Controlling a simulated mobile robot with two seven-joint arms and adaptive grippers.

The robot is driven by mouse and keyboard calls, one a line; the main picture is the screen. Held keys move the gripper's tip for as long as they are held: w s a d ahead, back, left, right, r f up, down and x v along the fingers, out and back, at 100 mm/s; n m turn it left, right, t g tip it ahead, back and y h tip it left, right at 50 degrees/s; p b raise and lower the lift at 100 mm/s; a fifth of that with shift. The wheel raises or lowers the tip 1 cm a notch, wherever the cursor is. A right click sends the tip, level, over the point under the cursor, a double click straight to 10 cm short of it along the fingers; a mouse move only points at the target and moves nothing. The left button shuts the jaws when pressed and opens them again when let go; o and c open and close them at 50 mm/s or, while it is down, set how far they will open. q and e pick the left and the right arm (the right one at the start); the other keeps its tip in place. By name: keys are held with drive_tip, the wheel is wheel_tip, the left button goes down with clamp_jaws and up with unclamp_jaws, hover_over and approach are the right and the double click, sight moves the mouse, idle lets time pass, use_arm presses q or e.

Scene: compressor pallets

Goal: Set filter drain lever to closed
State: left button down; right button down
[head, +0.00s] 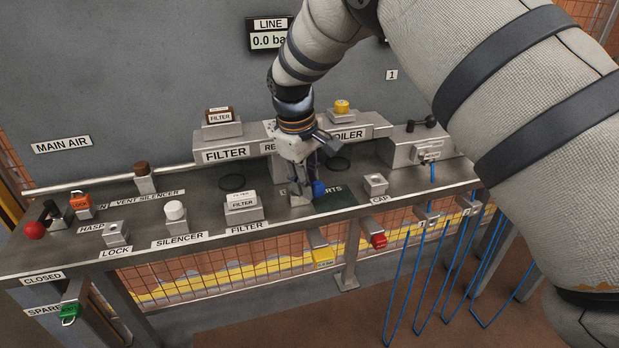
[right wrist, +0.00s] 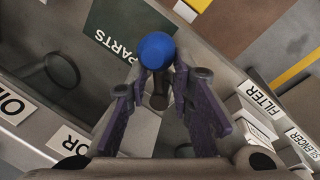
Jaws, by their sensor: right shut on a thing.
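My right gripper (head: 308,192) reaches down over the middle of the bench, beside the dark green PARTS mat. Its fingers are closed around a part with a round blue knob (head: 319,188). In the right wrist view the blue knob (right wrist: 157,50) sits at the fingertips (right wrist: 160,78), with a dark stem or cylinder partly visible between the fingers. It looks like the drain lever's knob, but its pivot and any position marks are hidden. The housing labelled FILTER (head: 227,155) stands left of the gripper. My left gripper is not in view.
The OILER housing (head: 348,134) is close behind the gripper. A CAP block (head: 375,184) is to its right, and a spare FILTER block (head: 242,203) to its left. A red knob (head: 34,230) is at the far left. Blue hoses (head: 456,262) hang at the right.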

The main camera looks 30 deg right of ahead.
drive_tip(key=m, duration=0.3)
drive_tip(key=shift+s+a+f+m+g, duration=0.1)
drive_tip(key=shift+a+f+m+g, duration=0.05)
drive_tip(key=shift+a+m+g, duration=0.2)
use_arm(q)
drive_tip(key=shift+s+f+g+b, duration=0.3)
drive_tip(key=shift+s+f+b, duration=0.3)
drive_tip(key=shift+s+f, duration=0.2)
use_arm(e)
drive_tip(key=shift+a+m+g, duration=0.2)
drive_tip(key=shift+a+m, duration=0.1)
drive_tip(key=shift+m, duration=0.5)
drive_tip(key=shift+a+m+g, duration=0.15)
drive_tip(key=shift+a+m, duration=0.1)
drive_tip(key=shift+m, duration=0.5)
drive_tip(key=shift+a, duration=0.1)
drive_tip(key=c, duration=1.3)
unclamp_jaws()
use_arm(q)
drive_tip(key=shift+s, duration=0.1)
use_arm(e)
drive_tip(key=shift+r, duration=0.4)
wheel_tip(320, 180, up, 11)
drive_tip(key=a, duration=0.2)
drive_tip(key=shift+w, duration=0.3)
